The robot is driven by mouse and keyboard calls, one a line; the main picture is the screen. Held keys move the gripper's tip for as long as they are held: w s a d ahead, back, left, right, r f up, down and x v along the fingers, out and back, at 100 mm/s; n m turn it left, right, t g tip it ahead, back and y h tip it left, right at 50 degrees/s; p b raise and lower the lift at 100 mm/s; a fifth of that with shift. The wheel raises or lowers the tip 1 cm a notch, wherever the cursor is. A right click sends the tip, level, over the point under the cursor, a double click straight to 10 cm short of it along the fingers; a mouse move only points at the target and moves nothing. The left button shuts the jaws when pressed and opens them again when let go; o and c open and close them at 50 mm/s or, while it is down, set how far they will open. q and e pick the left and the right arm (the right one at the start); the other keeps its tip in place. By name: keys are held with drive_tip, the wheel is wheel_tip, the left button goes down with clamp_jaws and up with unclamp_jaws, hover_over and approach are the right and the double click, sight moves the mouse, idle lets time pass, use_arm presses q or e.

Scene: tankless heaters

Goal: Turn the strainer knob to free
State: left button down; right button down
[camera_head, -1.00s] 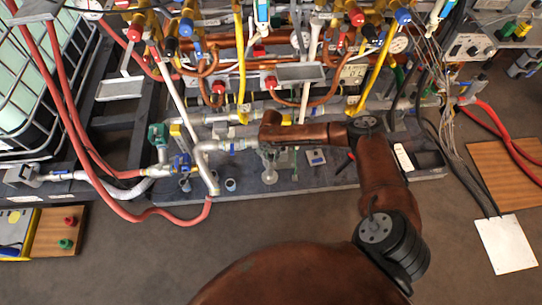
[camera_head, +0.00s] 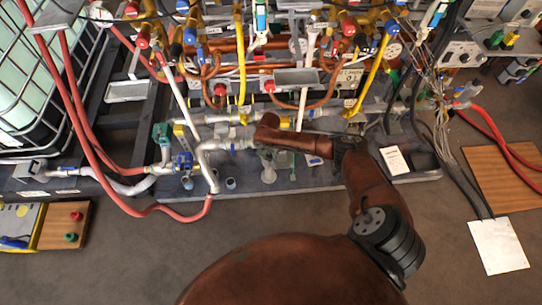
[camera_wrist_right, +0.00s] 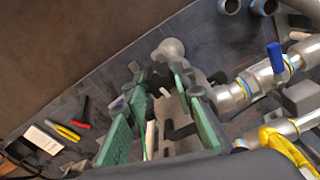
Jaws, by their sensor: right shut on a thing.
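The strainer is a pale grey, rounded fitting (camera_wrist_right: 172,48) near the pipework; in the wrist view it shows at and beyond my fingertips. In the head view its pale lower part (camera_head: 268,175) shows just below my gripper. My right gripper (camera_wrist_right: 162,78) has green finger pads on either side of a pale part and is shut on it. This part appears to be the strainer knob, mostly hidden between the pads. My right gripper also shows small in the head view (camera_head: 275,157), below the brown wrist link. Its turned position cannot be read. My left gripper is not in view.
A blue-handled valve (camera_wrist_right: 275,58) and a yellow handle (camera_wrist_right: 290,150) sit on pipes close to the right fingers. Red hoses (camera_head: 90,160) run at the left. A white card (camera_head: 395,160) lies on the grey base plate.

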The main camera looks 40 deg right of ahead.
drive_tip(key=shift+a+r+n+p, duration=0.2)
drive_tip(key=shift+n+p, duration=0.7)
drive_tip(key=shift+p, duration=0.6)
drive_tip(key=shift+n+p, duration=0.55)
drive_tip(key=shift+n, duration=0.15)
drive_tip(key=shift+f+n, duration=0.1)
drive_tip(key=shift+n, duration=0.3)
drive_tip(key=n, duration=0.6)
drive_tip(key=shift+d, duration=0.1)
drive_tip(key=n, duration=0.4)
drive_tip(key=shift+w, duration=0.1)
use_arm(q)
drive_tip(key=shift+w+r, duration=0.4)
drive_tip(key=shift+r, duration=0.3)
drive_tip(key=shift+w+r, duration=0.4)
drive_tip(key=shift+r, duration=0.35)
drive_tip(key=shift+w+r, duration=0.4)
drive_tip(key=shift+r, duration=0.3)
use_arm(e)
drive_tip(key=shift+n, duration=1.8)
drive_tip(key=c, duration=1.6)
unclamp_jaws()
